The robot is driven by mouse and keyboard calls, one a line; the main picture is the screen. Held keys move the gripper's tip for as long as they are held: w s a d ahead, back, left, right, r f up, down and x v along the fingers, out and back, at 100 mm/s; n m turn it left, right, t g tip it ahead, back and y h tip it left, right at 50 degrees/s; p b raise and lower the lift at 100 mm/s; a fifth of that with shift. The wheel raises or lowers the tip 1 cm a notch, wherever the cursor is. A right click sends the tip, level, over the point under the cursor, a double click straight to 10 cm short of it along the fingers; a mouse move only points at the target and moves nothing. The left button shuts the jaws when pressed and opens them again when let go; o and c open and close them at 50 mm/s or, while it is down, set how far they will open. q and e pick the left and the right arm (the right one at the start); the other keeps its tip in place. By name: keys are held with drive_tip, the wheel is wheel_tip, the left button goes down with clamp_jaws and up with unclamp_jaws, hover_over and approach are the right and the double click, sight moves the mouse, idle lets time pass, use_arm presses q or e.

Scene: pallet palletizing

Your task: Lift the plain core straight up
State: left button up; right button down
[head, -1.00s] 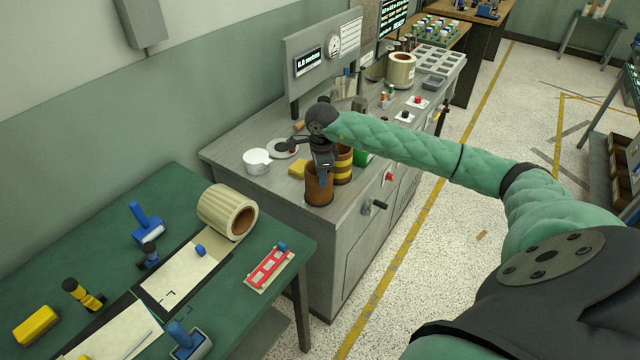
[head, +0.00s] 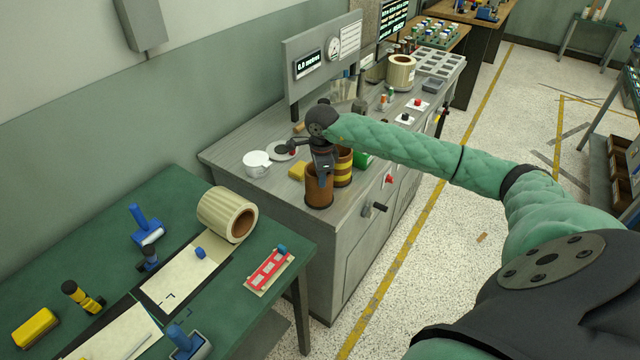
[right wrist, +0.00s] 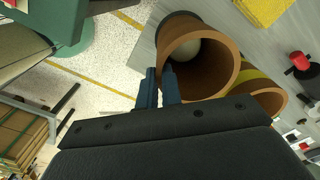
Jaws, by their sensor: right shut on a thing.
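The plain core (head: 319,190) is a brown open tube standing upright near the front-left edge of the grey bench, in the head view. The right wrist view looks into its open end (right wrist: 218,72). My right gripper (head: 322,170) is at its rim from above, shut on its wall. In the wrist view the two blue fingers (right wrist: 160,82) meet the rim, close together. I cannot tell whether the core's base touches the bench. My left gripper is not in view.
A yellow-striped core (head: 344,168) stands right behind the plain one, close to it. A yellow block (head: 297,172), a white pot (head: 256,163) and a plate (head: 284,150) lie to the left on the bench. A red button (head: 389,179) is on the bench front.

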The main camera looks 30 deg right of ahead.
wheel_tip(320, 180, up, 10)
drive_tip(key=p, duration=0.1)
drive_tip(key=shift+f, duration=0.15)
idle(1.4)
idle(0.3)
